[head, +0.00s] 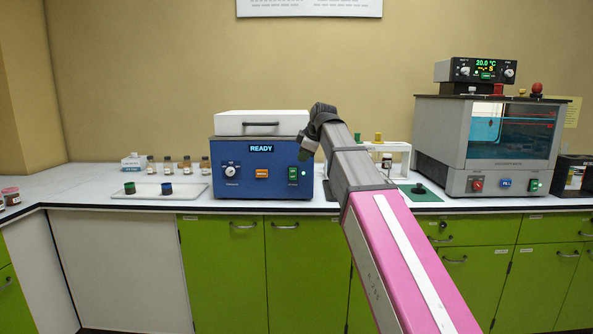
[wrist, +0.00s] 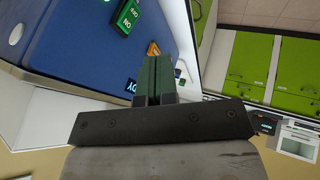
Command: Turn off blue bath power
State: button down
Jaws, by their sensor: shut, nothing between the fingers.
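The blue bath (head: 225,185) stands on the bench with a white lid (head: 262,122) on top and a lit "READY" display (head: 261,148). Its green power switch (head: 293,174) is at the right of the front panel. It also shows in the wrist view (wrist: 127,17), near words reading ON and OFF. An orange button (head: 261,173) and a round knob (head: 231,171) are left of it. My gripper (head: 306,156) is shut and empty, at the bath's upper right, above the switch. In the wrist view its fingers (wrist: 157,62) are together, apart from the switch; contact with the bath cannot be told.
A grey bath (head: 440,140) with a window and a control unit (head: 475,71) on top stands at the right. A white rack (head: 392,145) is behind my arm.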

aim_at(291, 174)
jog(key=w+a+f, duration=0.4)
jog(key=w+f, duration=0.4)
jog(key=f, duration=0.1)
dwell(0.6)
jog(key=shift+w+f+t, duration=0.15)
jog(key=shift+w+t, duration=0.05)
jog(key=shift+t, duration=0.2)
jog(key=shift+w+r, duration=0.1)
jog(key=shift+r, duration=0.75)
